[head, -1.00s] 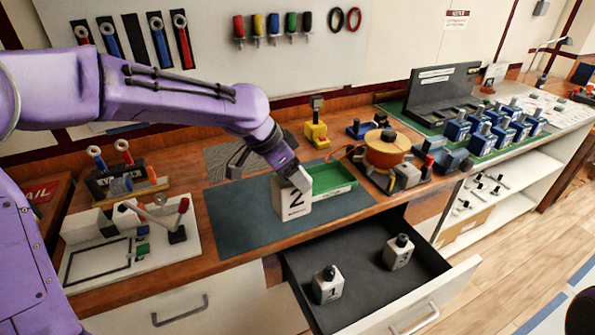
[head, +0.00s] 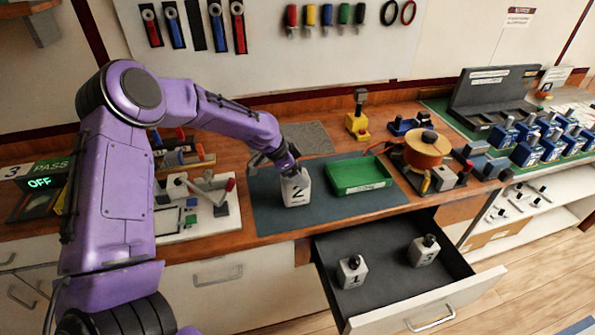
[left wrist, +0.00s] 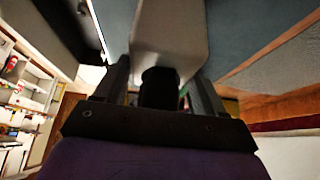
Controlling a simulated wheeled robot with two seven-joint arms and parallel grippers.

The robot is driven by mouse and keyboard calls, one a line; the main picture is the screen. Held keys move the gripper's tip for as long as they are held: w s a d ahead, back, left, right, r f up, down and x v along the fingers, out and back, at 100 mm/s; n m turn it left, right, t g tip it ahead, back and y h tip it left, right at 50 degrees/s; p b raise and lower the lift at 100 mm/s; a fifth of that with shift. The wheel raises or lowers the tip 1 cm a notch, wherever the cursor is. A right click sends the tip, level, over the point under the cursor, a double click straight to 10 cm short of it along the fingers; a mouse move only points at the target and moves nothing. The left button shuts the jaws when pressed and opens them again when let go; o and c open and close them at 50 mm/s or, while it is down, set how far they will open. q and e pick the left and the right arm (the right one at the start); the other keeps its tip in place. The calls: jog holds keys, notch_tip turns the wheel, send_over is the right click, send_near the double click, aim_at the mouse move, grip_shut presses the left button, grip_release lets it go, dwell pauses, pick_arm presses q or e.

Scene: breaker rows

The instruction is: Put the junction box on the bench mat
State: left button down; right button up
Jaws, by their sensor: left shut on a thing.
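A white junction box (head: 296,189) marked 2 stands upright at the blue-grey bench mat (head: 345,205), left of the green tray. My left gripper (head: 289,169) is above it and shut on its dark top knob. The left wrist view shows the knob (left wrist: 160,85) between the fingers and the pale box body (left wrist: 168,35) beyond. I cannot tell whether the box's underside touches the mat. Two similar boxes, marked 1 (head: 352,272) and 3 (head: 423,251), stand in the open drawer. My right gripper is not in view.
The green tray (head: 358,175) is on the mat, right of the held box. The open drawer (head: 385,288) juts out in front of the bench. An orange spool (head: 427,150) stands to the right, and a white board with small parts (head: 190,210) to the left.

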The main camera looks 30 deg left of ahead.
pick_arm(q)
jog(key=shift+w+f, duration=0.25)
jog(key=shift+w, duration=0.1)
jog(key=shift+c, duration=2.3)
grip_release()
jog(key=o, duration=0.4)
jog(key=shift+s, duration=0.15)
jog(key=shift+c, duration=0.2)
jog(key=shift+r, duration=0.25)
jog(key=b+v, duration=0.2)
jog(key=v, duration=0.9)
jog(key=shift+s+a+r, duration=0.15)
jog(key=shift+s+r, duration=0.05)
jog(key=shift+r, duration=0.1)
